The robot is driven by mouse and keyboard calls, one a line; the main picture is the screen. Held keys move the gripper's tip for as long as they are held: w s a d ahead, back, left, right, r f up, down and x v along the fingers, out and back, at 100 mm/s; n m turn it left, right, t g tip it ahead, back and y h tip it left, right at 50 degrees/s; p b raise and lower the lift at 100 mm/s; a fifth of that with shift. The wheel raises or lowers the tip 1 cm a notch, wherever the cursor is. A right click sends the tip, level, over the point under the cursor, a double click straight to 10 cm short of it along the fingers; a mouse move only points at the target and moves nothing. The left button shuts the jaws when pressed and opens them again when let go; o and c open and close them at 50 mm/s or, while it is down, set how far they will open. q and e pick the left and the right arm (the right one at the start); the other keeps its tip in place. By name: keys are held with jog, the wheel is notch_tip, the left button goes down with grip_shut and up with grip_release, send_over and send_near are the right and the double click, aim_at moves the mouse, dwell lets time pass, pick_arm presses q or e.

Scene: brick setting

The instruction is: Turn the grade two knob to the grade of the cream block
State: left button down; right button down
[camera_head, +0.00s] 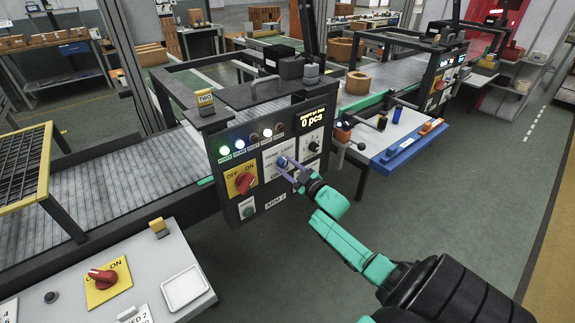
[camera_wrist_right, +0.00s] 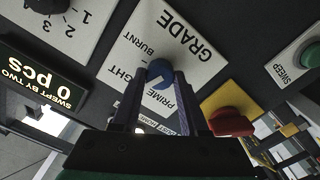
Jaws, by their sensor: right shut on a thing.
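I cannot pick out a cream block for certain. My left gripper is not in view.
A red switch (camera_head: 245,182) on a yellow plate sits left of the knob. The display (camera_head: 313,118) reads 0 pcs. A green button (camera_head: 247,211) is lower on the panel. A white control table (camera_head: 110,275) stands in front left. Floor on the right is clear.

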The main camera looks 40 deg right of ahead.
jog(key=shift+m, duration=0.7)
jog(key=shift+f, duration=0.1)
jog(key=shift+c, duration=2.1)
grip_release()
jog(key=shift+s, duration=0.1)
jog(key=s, duration=1.4)
jog(key=shift+s+a, duration=0.2)
